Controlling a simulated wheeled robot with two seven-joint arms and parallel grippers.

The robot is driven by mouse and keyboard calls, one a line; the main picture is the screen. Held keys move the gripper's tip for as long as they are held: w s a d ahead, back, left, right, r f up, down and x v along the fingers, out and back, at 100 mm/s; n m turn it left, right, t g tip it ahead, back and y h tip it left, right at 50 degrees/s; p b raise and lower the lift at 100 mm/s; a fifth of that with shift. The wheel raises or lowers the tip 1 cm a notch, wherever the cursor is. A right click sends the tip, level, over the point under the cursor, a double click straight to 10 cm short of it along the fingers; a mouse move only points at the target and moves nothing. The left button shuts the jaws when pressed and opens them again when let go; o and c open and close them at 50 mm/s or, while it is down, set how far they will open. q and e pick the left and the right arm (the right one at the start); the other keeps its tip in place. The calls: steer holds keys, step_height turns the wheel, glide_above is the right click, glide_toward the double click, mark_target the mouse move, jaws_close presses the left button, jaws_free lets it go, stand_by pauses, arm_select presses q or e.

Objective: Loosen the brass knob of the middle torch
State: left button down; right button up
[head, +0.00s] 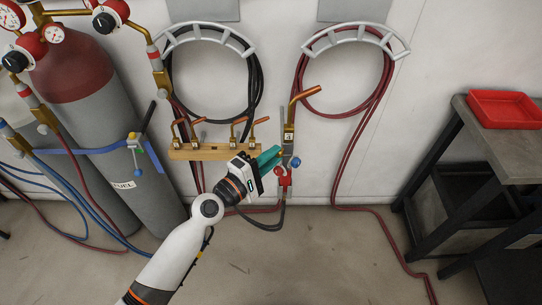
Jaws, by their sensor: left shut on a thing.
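A torch (289,135) with a bent copper tip and a small numbered label stands upright in front of the wall. A red knob (283,180) and a blue knob (295,162) sit low on it. My left gripper (276,156), with teal fingers, reaches it from the left. The fingers are shut at the torch's left side, where a small brass knob (281,154) shows between them, partly hidden. My right gripper is not in view.
A wooden rack (205,154) with several copper nozzles is left of my gripper. Gas cylinders (85,110) stand at left. Hoses hang from two wall hangers (356,33) and run over the floor. A table with a red tray (503,122) is at right.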

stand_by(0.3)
arm_select(q)
steer(key=c, duration=1.3)
jaws_free()
steer(key=shift+a, duration=0.1)
steer(key=b+v, duration=0.3)
steer(key=v, duration=0.9)
